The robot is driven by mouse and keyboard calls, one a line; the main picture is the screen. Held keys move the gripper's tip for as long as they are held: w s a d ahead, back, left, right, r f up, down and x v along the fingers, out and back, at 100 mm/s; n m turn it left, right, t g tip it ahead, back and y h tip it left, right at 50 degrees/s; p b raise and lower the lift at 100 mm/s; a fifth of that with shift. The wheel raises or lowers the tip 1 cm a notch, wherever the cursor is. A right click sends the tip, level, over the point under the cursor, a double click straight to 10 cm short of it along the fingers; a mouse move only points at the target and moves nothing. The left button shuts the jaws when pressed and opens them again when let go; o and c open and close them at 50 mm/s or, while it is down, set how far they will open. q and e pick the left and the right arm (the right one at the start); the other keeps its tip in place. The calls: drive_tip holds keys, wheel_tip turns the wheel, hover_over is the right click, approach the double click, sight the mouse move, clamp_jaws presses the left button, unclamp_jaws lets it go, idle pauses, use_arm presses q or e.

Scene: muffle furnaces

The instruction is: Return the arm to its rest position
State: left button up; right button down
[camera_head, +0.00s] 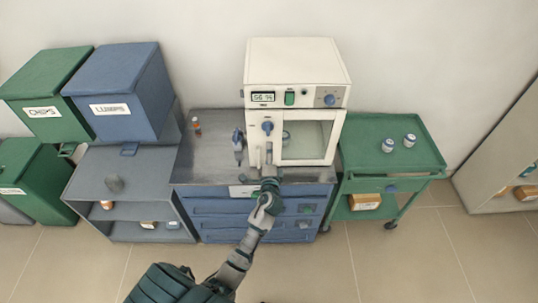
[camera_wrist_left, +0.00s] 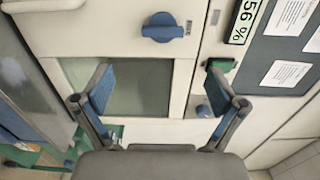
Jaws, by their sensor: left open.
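My left arm reaches up from the bottom middle of the head view. Its gripper (camera_head: 264,157) is in front of the lower left of the white furnace (camera_head: 297,62), above the grey worktop's front edge. The furnace's windowed door (camera_head: 310,138) looks shut. In the left wrist view my left gripper (camera_wrist_left: 160,78) is open, its two blue-padded fingers wide apart with nothing between them. Behind them show the furnace window (camera_wrist_left: 135,92), a blue knob (camera_wrist_left: 163,28) and a green switch (camera_wrist_left: 222,65). Whether the fingers touch the furnace cannot be told. My right gripper is out of view.
A blue tool (camera_head: 238,143) and an orange-brown vial (camera_head: 197,126) stand on the worktop (camera_head: 212,155). A green cart (camera_head: 372,165) with two small jars stands at right. Bins (camera_head: 120,95) and a grey shelf (camera_head: 122,180) are at left. The floor (camera_head: 400,265) in front is clear.

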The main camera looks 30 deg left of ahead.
use_arm(q)
drive_tip(key=shift+s+f, duration=0.1)
idle(0.7)
drive_tip(key=s+d+f+g+h+b, duration=0.1)
drive_tip(key=d+f+h, duration=0.1)
drive_tip(key=f, duration=0.9)
drive_tip(key=s+d+f+g+h, duration=0.2)
drive_tip(key=d+f+h, duration=0.1)
drive_tip(key=f, duration=0.9)
drive_tip(key=s+d+f+n+g+h+b, duration=0.1)
drive_tip(key=s+d+f+g, duration=0.1)
drive_tip(key=s+f, duration=0.5)
drive_tip(key=s+d+f+n+g+h, duration=0.1)
drive_tip(key=s+d+f, duration=0.15)
drive_tip(key=f, duration=0.85)
drive_tip(key=s+d+f+n+g+h+b, duration=0.1)
drive_tip(key=s+f+n+g+h+b, duration=0.2)
drive_tip(key=s+f, duration=1.2)
drive_tip(key=s+f+n+g, duration=0.2)
drive_tip(key=s+f, duration=0.2)
drive_tip(key=s, duration=0.9)
drive_tip(key=s+f+n+g, duration=0.2)
drive_tip(key=s+f+g, duration=0.1)
drive_tip(key=s, duration=1)
drive_tip(key=shift+s+f, duration=0.35)
drive_tip(key=shift+f, duration=0.2)
